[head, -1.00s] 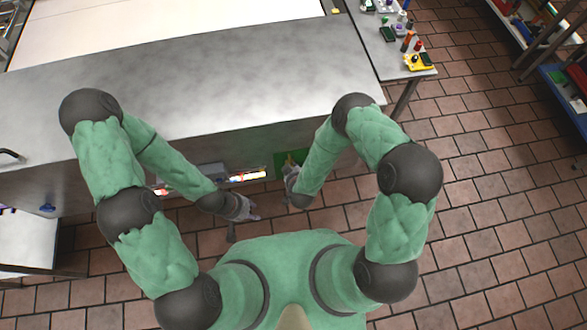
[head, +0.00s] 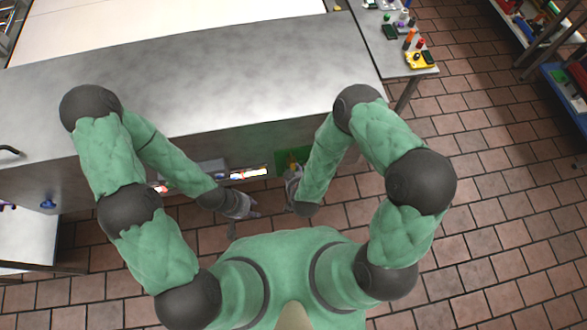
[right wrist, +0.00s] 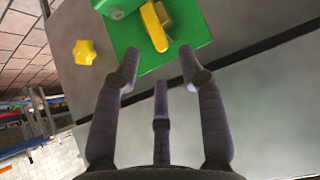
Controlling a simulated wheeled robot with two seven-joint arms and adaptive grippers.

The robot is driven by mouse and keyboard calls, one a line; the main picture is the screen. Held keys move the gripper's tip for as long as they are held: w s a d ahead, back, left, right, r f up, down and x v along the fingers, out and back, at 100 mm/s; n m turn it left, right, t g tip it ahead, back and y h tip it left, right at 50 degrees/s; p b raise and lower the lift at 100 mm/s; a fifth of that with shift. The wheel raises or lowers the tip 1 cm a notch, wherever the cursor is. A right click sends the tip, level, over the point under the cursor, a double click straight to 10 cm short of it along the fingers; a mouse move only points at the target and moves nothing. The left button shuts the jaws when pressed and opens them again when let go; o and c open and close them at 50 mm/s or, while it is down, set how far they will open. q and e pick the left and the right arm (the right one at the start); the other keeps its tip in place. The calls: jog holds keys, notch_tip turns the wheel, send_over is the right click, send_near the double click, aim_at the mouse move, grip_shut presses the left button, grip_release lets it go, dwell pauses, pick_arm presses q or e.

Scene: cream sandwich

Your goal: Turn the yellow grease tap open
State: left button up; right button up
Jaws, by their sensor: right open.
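The yellow grease tap (right wrist: 155,27) is a yellow lever on a green plate (right wrist: 203,22). In the head view the plate (head: 281,157) shows low on the front of the steel counter, and my right arm partly covers it. My right gripper (right wrist: 160,68) is open and empty, with its fingers pointing toward the plate. The lever sits ahead of the gap between the fingertips, apart from them. In the head view my right gripper (head: 293,182) is beside the plate, largely hidden by the arm. My left gripper (head: 245,214) is open and empty in front of the counter.
A yellow star-shaped knob (right wrist: 85,52) sits on the panel left of the green plate. A green fitting (right wrist: 116,8) is beside the lever. The steel counter (head: 220,85) spans the front. A side table (head: 388,65) with small items stands at the right. The tiled floor is clear.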

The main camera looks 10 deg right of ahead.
jog(key=v, duration=0.5)
jog(key=shift+s+r, duration=0.2)
jog(key=shift+s, duration=0.1)
jog(key=shift+f, duration=0.1)
